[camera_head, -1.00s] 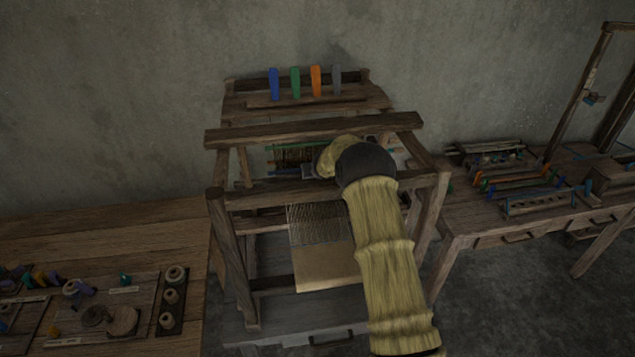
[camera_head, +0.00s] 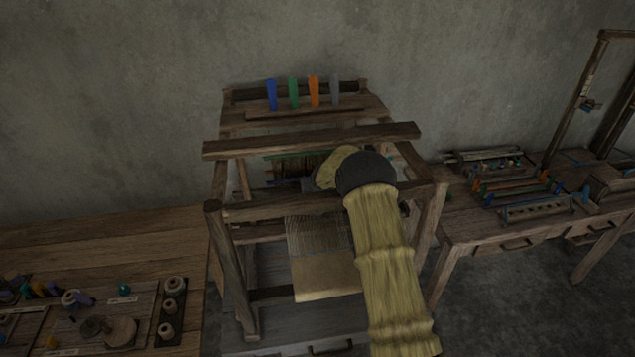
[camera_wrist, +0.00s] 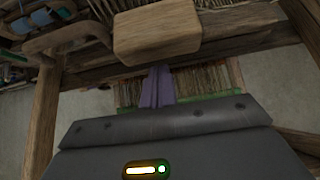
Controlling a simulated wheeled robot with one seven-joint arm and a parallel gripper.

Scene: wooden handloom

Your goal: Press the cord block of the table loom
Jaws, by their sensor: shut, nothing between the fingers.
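The table loom (camera_head: 312,135) is an upright wooden frame in the middle of the head view, with several threads and a pale cloth in front. My arm reaches over its front bar. My gripper (camera_wrist: 160,70) is shut and empty; its purplish-grey fingers point at the loom in the wrist view. A pale wooden block (camera_wrist: 157,32) with rounded edges lies just beyond the fingertips; it may be the cord block, but I cannot tell for sure. I cannot tell whether the tips touch it. In the head view my arm hides most of the gripper and this block.
Blue, green, orange and grey upright pieces (camera_head: 293,92) stand on the loom's back shelf. A crossbar (camera_head: 312,140) spans the frame above my gripper. A table with spools (camera_head: 170,308) is at the left; another with small tools (camera_head: 515,185) is at the right.

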